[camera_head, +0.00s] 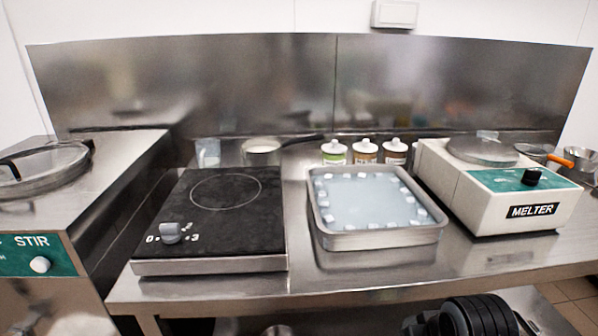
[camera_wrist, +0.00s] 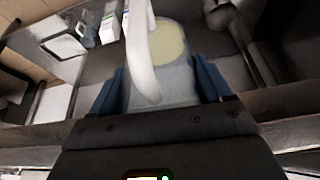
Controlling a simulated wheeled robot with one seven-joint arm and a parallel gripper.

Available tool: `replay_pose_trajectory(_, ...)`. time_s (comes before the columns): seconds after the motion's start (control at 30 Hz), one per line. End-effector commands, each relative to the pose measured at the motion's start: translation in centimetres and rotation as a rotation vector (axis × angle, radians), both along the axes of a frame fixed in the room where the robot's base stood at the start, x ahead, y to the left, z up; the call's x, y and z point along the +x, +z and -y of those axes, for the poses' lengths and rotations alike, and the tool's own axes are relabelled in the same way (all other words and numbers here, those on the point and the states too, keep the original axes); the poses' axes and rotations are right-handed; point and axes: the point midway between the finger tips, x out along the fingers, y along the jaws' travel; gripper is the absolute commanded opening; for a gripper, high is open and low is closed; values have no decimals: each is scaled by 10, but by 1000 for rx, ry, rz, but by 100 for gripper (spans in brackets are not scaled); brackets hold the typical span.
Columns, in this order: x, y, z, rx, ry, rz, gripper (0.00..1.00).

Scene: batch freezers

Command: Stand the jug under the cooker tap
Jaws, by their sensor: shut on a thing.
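In the wrist view, my gripper (camera_wrist: 158,72) is shut on a translucent jug (camera_wrist: 178,84), with a blue finger on either side. The jug has a pale curved handle, and something pale yellow shows within its round outline. The head view does not show the gripper or the held jug. The cooker (camera_head: 85,200), marked STIR, stands at the left edge of the head view with a lidded top and a green panel with a white knob. A blurred metal fitting low on its front (camera_head: 32,318) may be the tap; its outlet is not clear.
A black hotplate (camera_head: 215,215), a metal tray (camera_head: 375,240) of pale liquid with white blocks, and a MELTER (camera_head: 455,190) stand on the steel counter. Several bottles (camera_head: 366,152), a pan (camera_head: 262,150) and a clear container (camera_head: 208,153) stand behind.

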Motion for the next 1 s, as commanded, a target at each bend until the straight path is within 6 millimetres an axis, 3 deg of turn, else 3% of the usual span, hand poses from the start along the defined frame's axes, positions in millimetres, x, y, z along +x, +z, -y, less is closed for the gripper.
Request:
replay_pose_trajectory(0.2, -15, -66, -1, 3, -2, -9, 47)
replay_pose_trajectory(0.33, -22, -91, -1, 1, -1, -7, 47)
replay_pose_trajectory(1.0, -23, -97, -2, -2, 4, -2, 47)
